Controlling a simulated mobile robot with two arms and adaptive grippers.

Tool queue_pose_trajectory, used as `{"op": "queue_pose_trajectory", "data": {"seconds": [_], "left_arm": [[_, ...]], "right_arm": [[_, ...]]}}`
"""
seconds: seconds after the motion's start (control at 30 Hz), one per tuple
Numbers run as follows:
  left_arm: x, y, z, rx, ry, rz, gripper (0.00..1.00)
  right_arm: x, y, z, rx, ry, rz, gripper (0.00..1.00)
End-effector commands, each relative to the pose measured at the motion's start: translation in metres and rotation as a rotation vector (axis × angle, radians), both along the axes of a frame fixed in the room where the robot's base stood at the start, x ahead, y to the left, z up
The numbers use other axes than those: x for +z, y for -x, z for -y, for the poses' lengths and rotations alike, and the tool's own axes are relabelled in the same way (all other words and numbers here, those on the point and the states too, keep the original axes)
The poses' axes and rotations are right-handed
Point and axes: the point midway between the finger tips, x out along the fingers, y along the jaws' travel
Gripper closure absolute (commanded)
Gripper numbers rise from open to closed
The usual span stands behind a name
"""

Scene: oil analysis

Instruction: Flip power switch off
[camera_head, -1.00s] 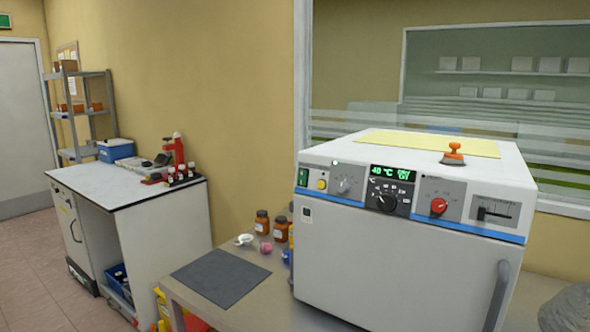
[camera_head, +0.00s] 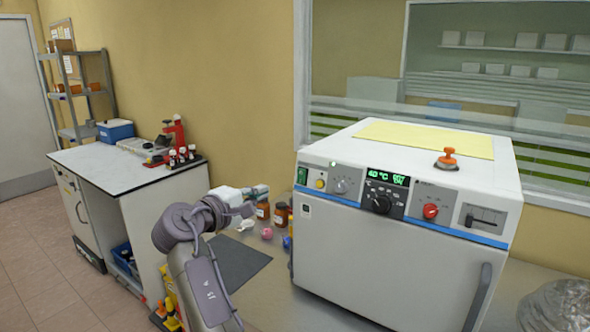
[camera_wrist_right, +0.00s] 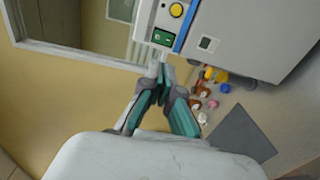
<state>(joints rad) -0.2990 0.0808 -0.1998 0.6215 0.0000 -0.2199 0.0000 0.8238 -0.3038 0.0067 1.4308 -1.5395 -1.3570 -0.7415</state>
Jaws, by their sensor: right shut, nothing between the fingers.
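The power switch (camera_head: 302,175) is a green rocker at the left end of the control panel of the white oven-like machine (camera_head: 390,255). The switch (camera_wrist_right: 163,37) shows in the right wrist view, beside a yellow button (camera_wrist_right: 177,10). My right gripper (camera_head: 262,190) is shut and empty, to the left of the switch and a little lower in the head view. In the right wrist view, the fingertips of my right gripper (camera_wrist_right: 160,72) come together just below the switch in the picture, apart from it. My left gripper is not in view.
An orange-handled item (camera_head: 447,158) stands on top of the machine. A side cabinet (camera_head: 125,180) with a red device (camera_head: 173,132) stands at the left.

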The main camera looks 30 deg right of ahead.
Motion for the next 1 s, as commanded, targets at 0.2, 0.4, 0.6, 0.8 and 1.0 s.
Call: {"op": "queue_pose_trajectory", "data": {"seconds": [0.2, 0.4, 0.6, 0.8, 1.0], "left_arm": [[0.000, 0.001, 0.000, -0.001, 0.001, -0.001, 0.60], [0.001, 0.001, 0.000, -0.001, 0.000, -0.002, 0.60], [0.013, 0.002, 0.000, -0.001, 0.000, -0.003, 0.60], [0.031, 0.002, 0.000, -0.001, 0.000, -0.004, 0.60], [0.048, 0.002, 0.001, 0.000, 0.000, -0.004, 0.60]], "right_arm": [[0.007, 0.004, 0.001, -0.015, 0.002, 0.006, 1.00], [0.007, 0.003, 0.003, -0.014, 0.002, 0.005, 1.00], [0.007, -0.006, 0.024, -0.016, 0.004, 0.002, 1.00], [0.005, -0.022, 0.064, -0.016, 0.004, 0.002, 1.00], [0.002, -0.037, 0.101, -0.015, 0.003, 0.004, 1.00]]}}
